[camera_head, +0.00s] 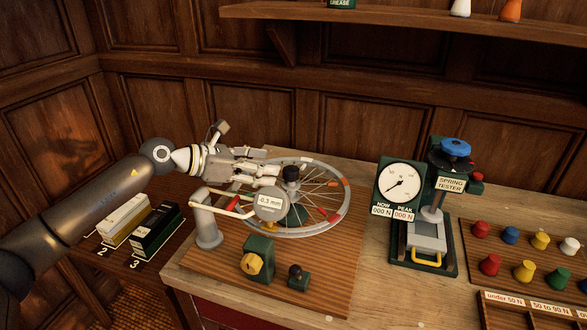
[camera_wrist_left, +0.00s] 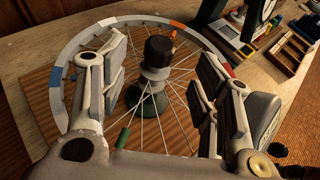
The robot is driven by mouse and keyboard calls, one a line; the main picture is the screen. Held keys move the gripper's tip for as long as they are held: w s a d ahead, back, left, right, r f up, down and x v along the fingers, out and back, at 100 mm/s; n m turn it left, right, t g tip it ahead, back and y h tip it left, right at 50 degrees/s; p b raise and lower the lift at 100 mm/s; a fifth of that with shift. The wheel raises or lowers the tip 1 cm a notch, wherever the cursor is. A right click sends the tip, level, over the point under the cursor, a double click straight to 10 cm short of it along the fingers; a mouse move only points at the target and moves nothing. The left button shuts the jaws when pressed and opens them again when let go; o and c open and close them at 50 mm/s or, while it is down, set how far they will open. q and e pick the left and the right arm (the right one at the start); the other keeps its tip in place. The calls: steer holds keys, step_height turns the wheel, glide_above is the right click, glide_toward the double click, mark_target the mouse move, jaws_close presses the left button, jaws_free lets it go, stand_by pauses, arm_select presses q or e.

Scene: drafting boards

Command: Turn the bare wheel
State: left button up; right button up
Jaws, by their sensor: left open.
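The bare wheel (camera_head: 338,222) is a spoked metal rim without a tyre, lying flat over a wooden board, with orange, red and other coloured marks. A black knob (camera_head: 291,174) stands upright at its hub, on a dark green base. The wheel also shows in the left wrist view (camera_wrist_left: 68,50), with the black knob (camera_wrist_left: 159,50) in the middle. My left gripper (camera_head: 272,172) is open over the wheel's left part. In the left wrist view its fingers lie on either side of the knob, apart from it. My right gripper is not in view.
A grey post (camera_head: 207,230) carries a gauge reading -0.3 mm (camera_head: 270,204) beside the rim. A green block with a yellow knob (camera_head: 256,262) stands in front. The spring tester (camera_head: 433,240) stands right, near several coloured knobs (camera_head: 490,264). Boxes (camera_head: 157,230) sit left.

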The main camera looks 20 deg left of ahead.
mark_target(289, 169)
arm_select(q)
steer(key=p+x, duration=0.1)
steer(key=x, duration=0.3)
steer(key=shift+d+r, duration=0.1)
steer(key=shift+r, duration=0.1)
steer(key=x, duration=0.3)
steer(key=shift+w+d+f+p, duration=0.1)
steer(key=shift+w+f+p, duration=0.1)
steer(key=shift+p, duration=0.15)
steer(key=shift+w+d+f, duration=0.25)
steer(key=shift+w+d, duration=0.05)
steer(key=shift+d, duration=0.05)
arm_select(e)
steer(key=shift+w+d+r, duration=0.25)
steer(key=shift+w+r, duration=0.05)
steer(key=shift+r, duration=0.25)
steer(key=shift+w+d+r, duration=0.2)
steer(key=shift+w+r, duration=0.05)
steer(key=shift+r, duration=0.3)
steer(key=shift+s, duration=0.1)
arm_select(q)
steer(key=shift+c, duration=0.9)
steer(key=c, duration=0.5)
jaws_close()
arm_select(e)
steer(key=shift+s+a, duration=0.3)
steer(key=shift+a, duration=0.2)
